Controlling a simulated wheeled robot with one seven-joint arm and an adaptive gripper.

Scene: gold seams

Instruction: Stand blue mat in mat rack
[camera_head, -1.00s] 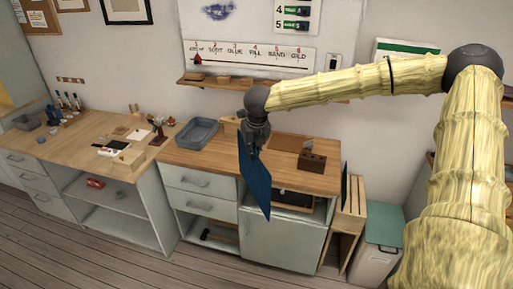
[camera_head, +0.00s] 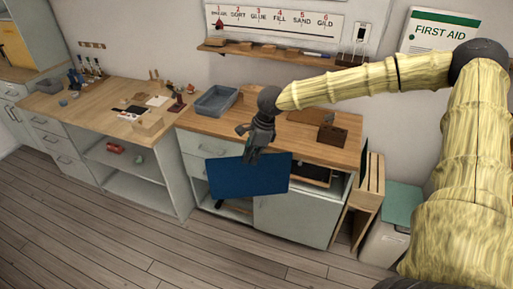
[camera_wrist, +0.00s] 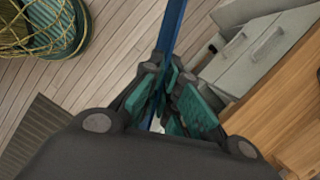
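The blue mat (camera_head: 240,177) hangs from my gripper (camera_head: 254,154) in front of the counter's cabinet doors. Its broad face is toward the head camera and its long side is nearly level. In the wrist view my gripper (camera_wrist: 172,88) is shut on the mat, which shows edge-on as a thin blue strip (camera_wrist: 172,28) between the fingers. A slatted wooden stand (camera_head: 367,190), which looks like the mat rack, is at the counter's right end, with a dark thin panel upright in or beside it. The mat is apart from it, to its left.
The wooden counter (camera_head: 300,150) carries a grey bin (camera_head: 216,101) and a brown block (camera_head: 331,134). Its lower shelf is partly hidden by the mat. A pale bin with a green lid (camera_head: 401,207) stands right of the stand. A basket (camera_wrist: 45,28) shows in the wrist view. The floor in front is clear.

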